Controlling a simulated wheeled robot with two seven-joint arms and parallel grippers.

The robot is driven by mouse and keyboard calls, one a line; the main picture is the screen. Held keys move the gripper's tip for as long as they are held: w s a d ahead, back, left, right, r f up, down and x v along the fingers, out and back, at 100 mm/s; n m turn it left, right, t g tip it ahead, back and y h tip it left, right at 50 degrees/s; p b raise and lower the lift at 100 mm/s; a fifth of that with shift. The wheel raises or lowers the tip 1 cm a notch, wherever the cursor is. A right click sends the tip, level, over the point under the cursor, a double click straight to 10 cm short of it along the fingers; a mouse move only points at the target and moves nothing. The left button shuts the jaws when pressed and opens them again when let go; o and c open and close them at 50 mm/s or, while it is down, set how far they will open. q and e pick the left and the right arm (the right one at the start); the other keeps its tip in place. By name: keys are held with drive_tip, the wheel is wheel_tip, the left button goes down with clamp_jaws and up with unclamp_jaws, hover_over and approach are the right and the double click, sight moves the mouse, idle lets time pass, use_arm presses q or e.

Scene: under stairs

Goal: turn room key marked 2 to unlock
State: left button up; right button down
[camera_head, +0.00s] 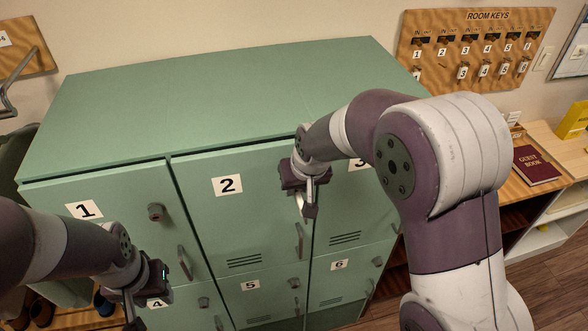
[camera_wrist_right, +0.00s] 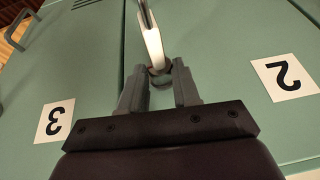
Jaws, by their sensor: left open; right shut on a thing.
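The locker door marked 2 (camera_head: 230,215) is closed, in the top middle of the green cabinet. My right gripper (camera_head: 308,196) is at the door's upper right edge. It is shut on the room key, whose white tag (camera_wrist_right: 150,40) shows beyond the fingertips in the right wrist view and partly in the head view (camera_head: 299,198). My right gripper also shows in the wrist view (camera_wrist_right: 160,88), at the round lock. The fingers hide the key's shaft and most of the lock, so I cannot tell how far it is turned. My left gripper (camera_head: 135,305) is open and empty by locker 4.
Locker doors 1 (camera_head: 120,225) and 3 (camera_wrist_right: 60,90) flank door 2, with 5 and 6 below. The room keys board (camera_head: 475,45) holds several tagged keys; its place under 2 looks empty. A red guest book (camera_head: 535,165) lies on the right shelf.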

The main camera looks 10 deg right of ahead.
drive_tip(key=shift+d+f+y+b, duration=0.1)
drive_tip(key=shift+d+y+b, duration=0.05)
drive_tip(key=shift+y+b, duration=0.25)
drive_tip(key=shift+w, duration=0.1)
drive_tip(key=shift+w, duration=0.1)
idle(0.6)
drive_tip(key=c, duration=0.9)
unclamp_jaws()
drive_tip(key=shift+o, duration=1.1)
drive_tip(key=shift+w, duration=0.5)
drive_tip(key=o, duration=0.5)
drive_tip(key=shift+s, duration=0.1)
drive_tip(key=shift+o, duration=0.9)
drive_tip(key=shift+s, duration=0.2)
